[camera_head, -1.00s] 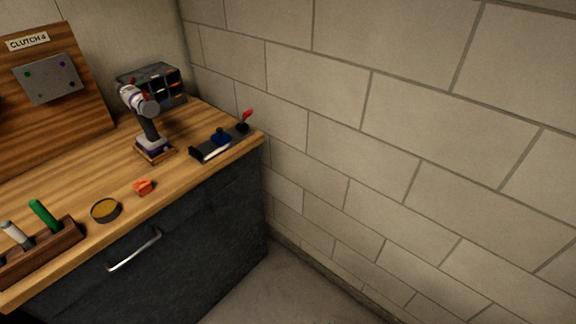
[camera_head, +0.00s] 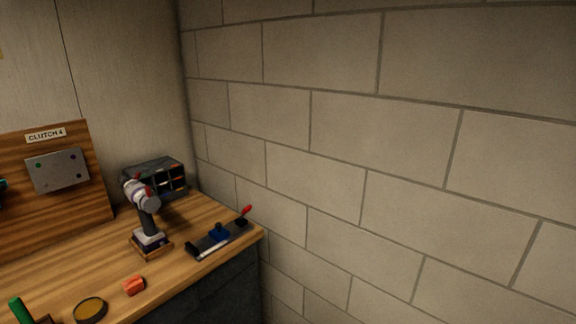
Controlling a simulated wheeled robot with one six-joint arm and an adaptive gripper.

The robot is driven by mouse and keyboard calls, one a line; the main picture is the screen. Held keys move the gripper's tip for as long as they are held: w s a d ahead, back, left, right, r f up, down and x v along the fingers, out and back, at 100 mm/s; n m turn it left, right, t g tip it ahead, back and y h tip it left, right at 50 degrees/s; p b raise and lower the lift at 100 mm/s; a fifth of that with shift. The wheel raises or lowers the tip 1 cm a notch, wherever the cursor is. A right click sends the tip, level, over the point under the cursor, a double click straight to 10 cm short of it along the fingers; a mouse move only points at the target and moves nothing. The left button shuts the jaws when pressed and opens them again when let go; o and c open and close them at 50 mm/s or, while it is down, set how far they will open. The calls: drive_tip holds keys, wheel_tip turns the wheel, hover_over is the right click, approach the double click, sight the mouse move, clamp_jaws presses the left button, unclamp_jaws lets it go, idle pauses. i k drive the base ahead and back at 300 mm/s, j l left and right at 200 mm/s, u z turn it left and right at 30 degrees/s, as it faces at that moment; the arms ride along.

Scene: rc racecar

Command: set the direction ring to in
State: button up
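A cordless drill (camera_head: 147,212) stands upright on a small wooden base (camera_head: 151,247) on the workbench. It has a white and dark body with a small red part near the top. The direction ring is too small to make out, so its setting cannot be told. A sign reading "CLUTCH 4" (camera_head: 46,135) is on the upright wooden board (camera_head: 30,221) at the left. My gripper is not in view.
A dark bin rack (camera_head: 172,181) stands behind the drill. A dark tray-like fixture (camera_head: 218,238) with blue and red parts lies to its right. An orange block (camera_head: 134,286) and a round tin (camera_head: 91,310) sit near the front edge. A block wall (camera_head: 420,160) fills the right.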

sight(150, 203)
drive_tip(key=i+j, duration=0.2)
drive_tip(key=i, duration=0.3)
drive_tip(key=i+j+u, duration=0.1)
drive_tip(key=i+u, duration=0.7)
drive_tip(key=u, duration=0.35)
drive_tip(key=i+l, duration=0.05)
